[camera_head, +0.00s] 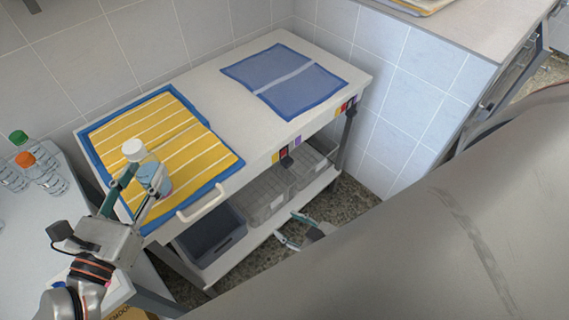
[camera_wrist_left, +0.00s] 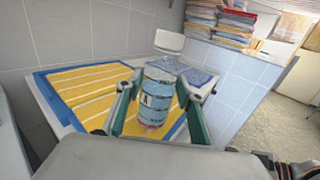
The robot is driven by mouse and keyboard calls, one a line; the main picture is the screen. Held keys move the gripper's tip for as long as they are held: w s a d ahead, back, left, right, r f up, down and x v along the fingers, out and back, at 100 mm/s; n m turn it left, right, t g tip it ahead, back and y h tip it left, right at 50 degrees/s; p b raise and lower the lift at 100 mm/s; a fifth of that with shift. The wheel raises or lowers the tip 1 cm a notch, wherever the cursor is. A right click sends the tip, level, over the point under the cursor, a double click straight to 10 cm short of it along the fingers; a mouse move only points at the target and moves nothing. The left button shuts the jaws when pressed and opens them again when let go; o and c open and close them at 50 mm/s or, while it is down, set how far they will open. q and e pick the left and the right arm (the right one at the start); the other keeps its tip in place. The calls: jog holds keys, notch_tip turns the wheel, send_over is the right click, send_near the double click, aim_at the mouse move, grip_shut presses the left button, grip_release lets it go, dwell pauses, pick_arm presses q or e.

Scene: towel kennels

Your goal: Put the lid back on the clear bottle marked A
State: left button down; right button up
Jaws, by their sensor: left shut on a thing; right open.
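A clear bottle (camera_head: 154,179) with a blue label is held upright or slightly tilted at the yellow striped towel. A white lid (camera_head: 133,149) shows at its top; I cannot tell whether it is fully seated. My left gripper (camera_head: 145,183) is shut on the bottle's body. In the left wrist view the bottle (camera_wrist_left: 155,97) is between the two teal fingers, with the white lid (camera_wrist_left: 169,41) above its clear neck. No letter A is readable. My right gripper (camera_head: 287,228) is open and empty, low beside the cart's lower shelf.
A green-capped bottle (camera_head: 18,137) and an orange-capped bottle (camera_head: 26,160) stand on the left table. Bins (camera_head: 208,238) fill the lower shelf.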

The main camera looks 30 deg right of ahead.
dwell(0.3)
pick_arm(q)
jog(key=w+a+r+n+t+y+b, duration=0.1)
jog(key=w+a+r+n+t+y, duration=0.15)
jog(key=w+a+y, duration=0.4)
jog(key=w+a+r+n+t+y, duration=0.2)
jog(key=w+a+r+n+y, duration=0.15)
jog(key=w+a, duration=0.65)
jog(key=w+a+r+n+g+y, duration=0.1)
jog(key=w+a+n+y, duration=0.1)
jog(key=a, duration=0.8)
jog(key=w+a+r+n+y+b, duration=0.1)
jog(key=a+n+y, duration=0.3)
jog(key=a, duration=0.5)
jog(key=w+r+y, duration=0.1)
jog(key=y, duration=0.1)
jog(key=shift+w+a+n+g+y, duration=0.3)
jog(key=shift+w+a+g, duration=0.05)
jog(key=shift+w+a, duration=0.05)
notch_tip(320, 180, down, 14)
jog(key=b, duration=0.3)
jog(key=shift+f, duration=0.15)
